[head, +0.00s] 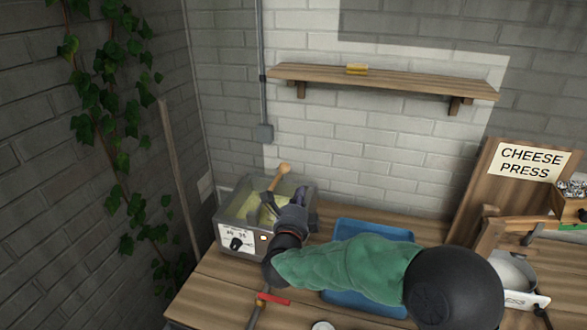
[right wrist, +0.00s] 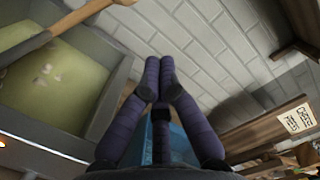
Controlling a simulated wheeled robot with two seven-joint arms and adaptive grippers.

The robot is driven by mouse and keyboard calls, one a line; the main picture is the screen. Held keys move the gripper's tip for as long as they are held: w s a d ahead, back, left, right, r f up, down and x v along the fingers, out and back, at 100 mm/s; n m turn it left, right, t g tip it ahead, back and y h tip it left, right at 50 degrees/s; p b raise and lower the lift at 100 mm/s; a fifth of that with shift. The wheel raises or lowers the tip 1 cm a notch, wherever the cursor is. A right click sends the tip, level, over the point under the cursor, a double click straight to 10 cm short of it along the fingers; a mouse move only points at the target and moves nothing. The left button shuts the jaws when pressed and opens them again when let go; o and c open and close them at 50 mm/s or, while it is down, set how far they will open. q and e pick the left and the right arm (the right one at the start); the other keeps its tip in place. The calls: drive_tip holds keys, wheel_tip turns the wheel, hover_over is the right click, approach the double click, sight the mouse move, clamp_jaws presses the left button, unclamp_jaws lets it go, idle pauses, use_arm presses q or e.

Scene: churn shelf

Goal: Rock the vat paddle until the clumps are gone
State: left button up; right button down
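The vat (head: 237,212) is a grey metal box at the left end of the wooden table, holding pale yellow-green liquid. The wooden paddle (head: 279,178) leans in it, its handle rising over the rim. In the right wrist view the paddle (right wrist: 72,20) crosses the vat's upper left corner, and a few pale clumps (right wrist: 45,72) show in the liquid. My right gripper (head: 284,200) is at the vat's right side in the head view. In the wrist view its fingertips (right wrist: 160,78) meet with nothing visible between them, apart from the paddle. My left gripper is not in view.
A blue tray (head: 345,229) lies under my right arm. The cheese press (head: 484,205) stands at the right. A red-handled tool (head: 273,299) lies at the table's front.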

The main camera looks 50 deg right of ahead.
drive_tip(key=s+f+b+x, duration=0.1)
drive_tip(key=b+x, duration=0.1)
drive_tip(key=x, duration=0.8)
drive_tip(key=w+a, duration=0.1)
drive_tip(key=w+a+r, duration=0.1)
drive_tip(key=a, duration=0.1)
drive_tip(key=shift+w+r, duration=0.15)
drive_tip(key=shift+w, duration=0.05)
drive_tip(key=shift+r, duration=0.1)
